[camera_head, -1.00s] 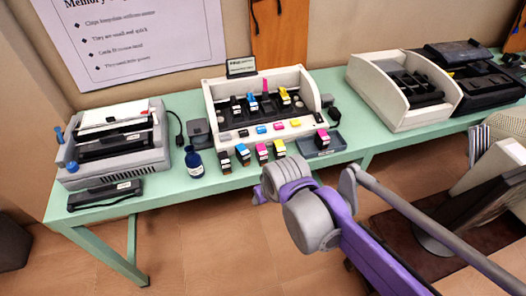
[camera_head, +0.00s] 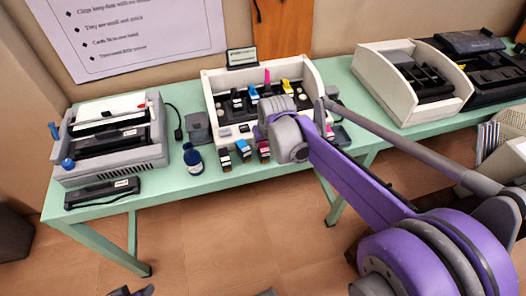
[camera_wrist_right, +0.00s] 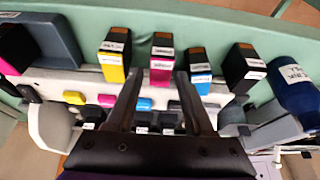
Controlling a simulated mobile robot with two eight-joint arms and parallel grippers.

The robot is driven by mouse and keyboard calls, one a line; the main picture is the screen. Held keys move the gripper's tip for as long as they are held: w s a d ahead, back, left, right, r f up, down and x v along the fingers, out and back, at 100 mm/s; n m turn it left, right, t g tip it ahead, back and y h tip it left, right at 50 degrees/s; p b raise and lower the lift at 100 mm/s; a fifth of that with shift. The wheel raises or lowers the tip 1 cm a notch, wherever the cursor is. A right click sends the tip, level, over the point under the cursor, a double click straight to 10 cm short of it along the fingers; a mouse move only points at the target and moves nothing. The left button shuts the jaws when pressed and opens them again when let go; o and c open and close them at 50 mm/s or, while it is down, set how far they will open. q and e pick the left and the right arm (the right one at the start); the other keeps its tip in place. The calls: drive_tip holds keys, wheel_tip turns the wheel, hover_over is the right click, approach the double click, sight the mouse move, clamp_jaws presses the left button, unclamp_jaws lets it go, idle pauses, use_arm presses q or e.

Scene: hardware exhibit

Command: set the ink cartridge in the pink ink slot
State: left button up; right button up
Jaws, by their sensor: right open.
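A dark ink cartridge with a pink face (camera_head: 329,131) stands in a blue-grey tray, partly hidden by my arm; it shows at the left of the right wrist view (camera_wrist_right: 18,48). The cream ink holder (camera_head: 213,92) has coloured slot labels, including a pink one (camera_wrist_right: 107,100).
Black (camera_head: 225,159), cyan (camera_head: 243,149), magenta (camera_wrist_right: 162,55) and yellow (camera_wrist_right: 115,52) fronted cartridges stand before the holder. A blue ink bottle (camera_head: 193,159) is left of them. A grey printer (camera_head: 115,165) and cream bin (camera_head: 395,105) flank the holder on the green table (camera_head: 60,205).

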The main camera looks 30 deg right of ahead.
sight(263, 146)
drive_tip(key=x, duration=0.3)
drive_tip(key=shift+w+a+f, duration=0.1)
drive_tip(key=shift+f, duration=0.15)
clamp_jaws()
